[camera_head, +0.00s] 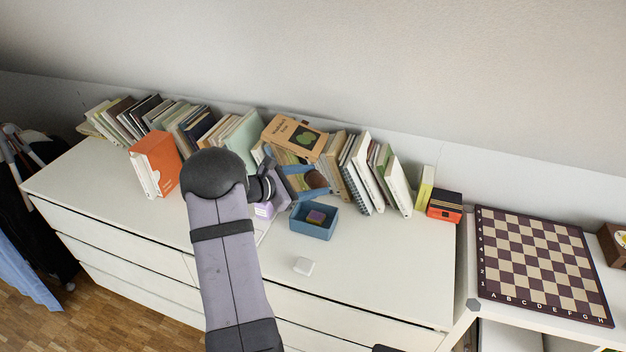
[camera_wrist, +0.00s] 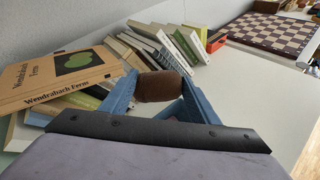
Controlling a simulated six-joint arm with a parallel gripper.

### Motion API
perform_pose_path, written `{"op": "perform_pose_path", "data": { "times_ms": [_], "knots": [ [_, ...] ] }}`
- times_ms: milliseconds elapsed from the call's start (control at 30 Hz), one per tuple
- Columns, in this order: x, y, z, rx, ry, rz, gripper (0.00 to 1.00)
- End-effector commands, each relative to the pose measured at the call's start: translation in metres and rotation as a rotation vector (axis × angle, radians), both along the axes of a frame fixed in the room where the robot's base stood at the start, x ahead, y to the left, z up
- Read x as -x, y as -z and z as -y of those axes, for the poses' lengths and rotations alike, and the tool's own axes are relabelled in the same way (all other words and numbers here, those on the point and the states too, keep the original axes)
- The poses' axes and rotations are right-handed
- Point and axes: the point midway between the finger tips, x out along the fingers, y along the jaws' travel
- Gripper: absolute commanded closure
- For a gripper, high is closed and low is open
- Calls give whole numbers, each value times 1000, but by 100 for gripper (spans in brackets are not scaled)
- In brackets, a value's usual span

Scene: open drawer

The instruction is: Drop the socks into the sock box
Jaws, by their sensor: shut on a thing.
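My gripper (camera_head: 307,182) has blue fingers and is shut on a brown rolled sock (camera_wrist: 158,86). The sock also shows between the fingers in the head view (camera_head: 317,178). The gripper holds it above the dresser top, in front of the leaning books. The sock box is an open blue box (camera_head: 311,233) on the dresser, just below and in front of the gripper in the head view. Inside it lies a small purple and yellowish bundle (camera_head: 316,216).
Books (camera_head: 371,175) lean along the wall behind the gripper, with a brown-covered book (camera_head: 293,135) lying on top. An orange book (camera_head: 157,163) stands at left. A small white object (camera_head: 303,265) lies in front of the box.

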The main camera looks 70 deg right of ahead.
Motion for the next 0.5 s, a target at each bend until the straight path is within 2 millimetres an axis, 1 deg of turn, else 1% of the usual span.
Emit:
{"op": "perform_pose_path", "data": {
  "times_ms": [33, 300, 500],
  "knots": [
    [0, 6, 0, -1, 1, -1, 67],
    [0, 32, 0, 0, 2, -1, 67],
    [0, 47, 0, 0, 1, -1, 67]
  ]
}}
